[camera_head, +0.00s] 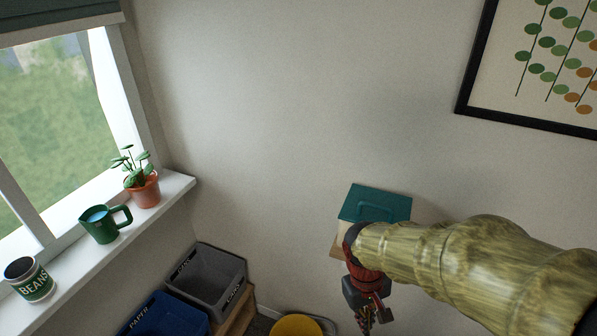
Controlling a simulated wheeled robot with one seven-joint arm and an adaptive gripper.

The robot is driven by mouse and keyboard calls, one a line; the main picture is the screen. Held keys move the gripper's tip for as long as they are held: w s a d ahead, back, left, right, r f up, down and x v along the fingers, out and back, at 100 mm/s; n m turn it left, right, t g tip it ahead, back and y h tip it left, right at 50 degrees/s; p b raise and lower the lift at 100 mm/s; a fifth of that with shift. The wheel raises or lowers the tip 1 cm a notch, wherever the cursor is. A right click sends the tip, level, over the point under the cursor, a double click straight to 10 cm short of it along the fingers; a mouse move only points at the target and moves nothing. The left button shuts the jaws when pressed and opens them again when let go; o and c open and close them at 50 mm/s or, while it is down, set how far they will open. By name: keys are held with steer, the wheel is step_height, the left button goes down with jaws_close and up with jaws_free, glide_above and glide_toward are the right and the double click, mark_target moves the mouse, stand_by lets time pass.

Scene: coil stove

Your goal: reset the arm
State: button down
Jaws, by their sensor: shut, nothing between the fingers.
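My arm reaches in from the right edge of the head view, with a yellowish mottled sleeve-like surface. My gripper (367,318) hangs down from its end, near the bottom of the picture. It is shut and holds nothing. It is in front of a teal-lidded box (374,203) by the wall, whose lower part is partly hidden behind the arm.
A window sill (173,196) at left bears a potted plant (144,190), a green jug (103,226) and a beans can (30,281). Below are a grey bin (207,277), a blue paper bin (165,318) and a yellow round container (297,327). A framed picture (465,85) hangs upper right.

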steer(key=s+d+r+m+t+y+b, duration=0.1)
steer(key=s+d+r+m+t+b, duration=0.2)
steer(key=r, duration=1)
steer(key=s+t, duration=0.3)
steer(key=s, duration=0.1)
steer(key=shift+s+y+b, duration=0.3)
steer(key=shift+s+b, duration=0.1)
steer(key=shift+r, duration=0.1)
